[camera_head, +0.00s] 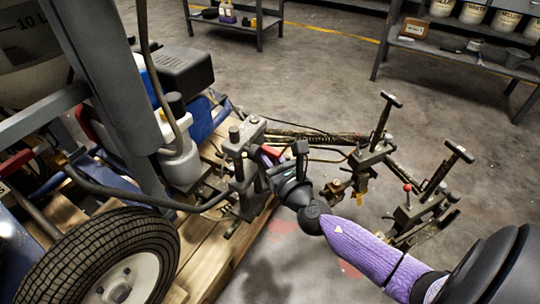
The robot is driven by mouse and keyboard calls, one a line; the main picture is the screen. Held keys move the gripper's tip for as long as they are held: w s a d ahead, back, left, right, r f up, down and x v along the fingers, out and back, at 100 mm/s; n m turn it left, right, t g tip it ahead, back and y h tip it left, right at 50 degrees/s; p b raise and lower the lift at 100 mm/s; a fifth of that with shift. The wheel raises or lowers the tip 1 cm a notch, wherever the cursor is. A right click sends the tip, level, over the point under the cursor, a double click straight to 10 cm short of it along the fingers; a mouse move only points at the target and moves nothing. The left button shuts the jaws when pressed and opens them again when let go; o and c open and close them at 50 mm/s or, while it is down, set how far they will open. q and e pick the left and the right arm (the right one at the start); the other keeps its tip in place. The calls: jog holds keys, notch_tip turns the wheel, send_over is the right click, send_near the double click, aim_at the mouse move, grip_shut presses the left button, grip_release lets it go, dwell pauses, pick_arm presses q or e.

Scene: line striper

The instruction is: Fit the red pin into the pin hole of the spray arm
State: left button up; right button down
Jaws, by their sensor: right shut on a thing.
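My right gripper (284,160) reaches in from the lower right on a purple-sleeved arm. It is shut at the upright clamp bracket (238,165) on the side of the line striper. A small red piece, which looks like the red pin (270,151), shows at its fingertips. Most of it is hidden by the gripper and bracket. The spray arm (320,137) looks like the bar running right from the bracket. I cannot make out the pin hole or whether the pin touches it. My left gripper is not in view.
The striper's wheel (105,262) and frame fill the left, above a wooden pallet (215,262). Metal clamps with T-handles (380,120) stand right of the gripper. Shelves with buckets (474,12) are at the back right. Open concrete floor lies between.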

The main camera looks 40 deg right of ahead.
jog(key=shift+f+b, duration=0.3)
jog(key=shift+f, duration=0.15)
jog(key=shift+c, duration=1)
grip_release()
jog(key=shift+r, duration=0.1)
jog(key=s+a, duration=0.1)
jog(key=s, duration=0.6)
jog(key=shift+a, duration=0.1)
